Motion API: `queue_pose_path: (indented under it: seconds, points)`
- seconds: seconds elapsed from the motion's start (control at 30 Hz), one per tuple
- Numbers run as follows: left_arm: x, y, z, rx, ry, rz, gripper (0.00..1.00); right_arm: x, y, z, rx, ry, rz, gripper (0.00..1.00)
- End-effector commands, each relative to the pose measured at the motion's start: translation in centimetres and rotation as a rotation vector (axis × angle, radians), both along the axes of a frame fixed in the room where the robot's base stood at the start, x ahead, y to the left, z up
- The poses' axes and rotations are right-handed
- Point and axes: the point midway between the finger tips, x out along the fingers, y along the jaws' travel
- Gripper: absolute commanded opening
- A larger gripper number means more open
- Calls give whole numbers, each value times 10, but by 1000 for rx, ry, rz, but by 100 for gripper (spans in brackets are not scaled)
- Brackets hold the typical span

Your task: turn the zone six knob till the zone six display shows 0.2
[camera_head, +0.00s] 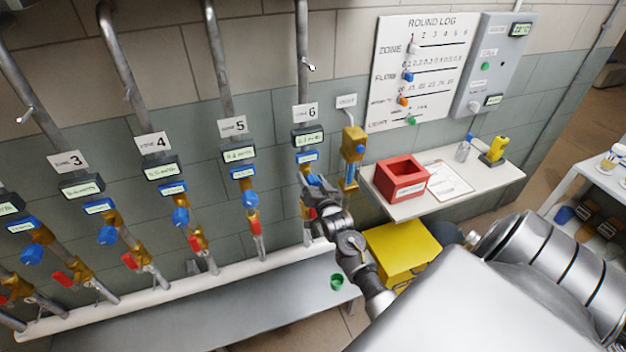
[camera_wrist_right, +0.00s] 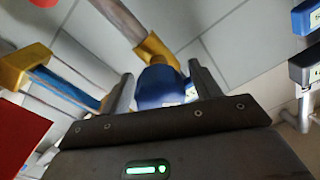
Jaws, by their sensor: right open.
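The zone six display (camera_head: 308,139) is a dark box with a pale screen under the "6" label (camera_head: 305,112); its digits are too small to read surely. In the right wrist view, the blue knob (camera_wrist_right: 160,88) sits on a brass fitting (camera_wrist_right: 155,48) between the two fingers of my right gripper (camera_wrist_right: 163,83). The fingers are apart, one on each side of it; I cannot tell whether they touch it. My left gripper is not in view.
Similar zone five pipework with a blue knob (camera_head: 249,199) stands to the left. A brass and blue fitting (camera_head: 353,146) is close on the right. A shelf (camera_head: 460,195) carries a red box (camera_head: 402,180). A grey bench (camera_head: 200,310) runs below the pipes.

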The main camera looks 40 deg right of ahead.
Motion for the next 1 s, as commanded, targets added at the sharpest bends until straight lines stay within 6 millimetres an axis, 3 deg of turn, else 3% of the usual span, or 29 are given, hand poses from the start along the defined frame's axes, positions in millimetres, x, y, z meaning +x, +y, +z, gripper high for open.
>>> queue_pose_path:
  seconds: [0.17,0.6,1.0]
  points:
    - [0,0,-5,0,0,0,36,-15,5,-3,0,1,0,63]
    - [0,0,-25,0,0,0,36,-90,30,-5,0,1,0,63]
    - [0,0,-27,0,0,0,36,-103,34,-3,0,0,0,63]
